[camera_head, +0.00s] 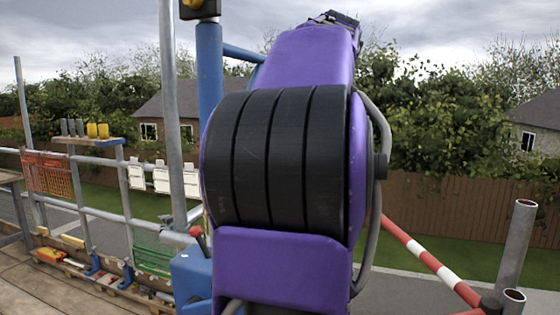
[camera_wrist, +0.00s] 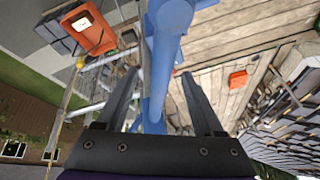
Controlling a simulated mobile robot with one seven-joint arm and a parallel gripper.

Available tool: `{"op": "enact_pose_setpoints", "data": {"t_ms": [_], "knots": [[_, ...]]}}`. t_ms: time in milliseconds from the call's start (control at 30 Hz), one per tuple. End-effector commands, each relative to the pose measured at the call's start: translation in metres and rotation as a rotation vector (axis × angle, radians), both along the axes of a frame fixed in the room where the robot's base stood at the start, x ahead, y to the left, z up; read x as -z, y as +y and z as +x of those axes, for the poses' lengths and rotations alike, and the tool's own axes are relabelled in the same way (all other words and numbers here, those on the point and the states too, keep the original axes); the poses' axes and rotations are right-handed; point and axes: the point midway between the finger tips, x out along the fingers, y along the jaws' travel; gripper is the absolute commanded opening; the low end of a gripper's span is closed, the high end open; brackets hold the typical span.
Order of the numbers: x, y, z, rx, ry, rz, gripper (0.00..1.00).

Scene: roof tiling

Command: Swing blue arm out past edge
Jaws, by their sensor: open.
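The blue arm shows in the head view as a short blue tube (camera_head: 241,53) running right from the top of an upright blue post (camera_head: 209,75). My purple arm covers its far part. In the wrist view a blue tube (camera_wrist: 160,65) runs down the picture between my fingers, with a rounded blue end at the top. My gripper (camera_wrist: 160,76) is open, with one dark finger on each side of the tube. I cannot tell whether either finger touches it. My gripper is hidden behind my arm in the head view.
Grey scaffold poles (camera_head: 172,110) and guard rails run along the left. A red-and-white pole (camera_head: 430,258) and grey tube stubs (camera_head: 516,245) stand at right. The wrist view shows the plank deck (camera_wrist: 225,42), an orange container (camera_wrist: 90,30) and a small orange tub (camera_wrist: 238,79).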

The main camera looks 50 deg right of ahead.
Motion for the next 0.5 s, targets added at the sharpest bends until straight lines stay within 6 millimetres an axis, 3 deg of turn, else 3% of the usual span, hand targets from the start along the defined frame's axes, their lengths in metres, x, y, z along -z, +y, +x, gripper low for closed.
{"op": "enact_pose_setpoints", "data": {"t_ms": [200, 500], "knots": [[-0.029, -0.005, -0.013, 0.004, -0.001, -0.003, 0.69], [-0.041, -0.005, -0.018, 0.000, 0.000, -0.001, 0.69]]}}
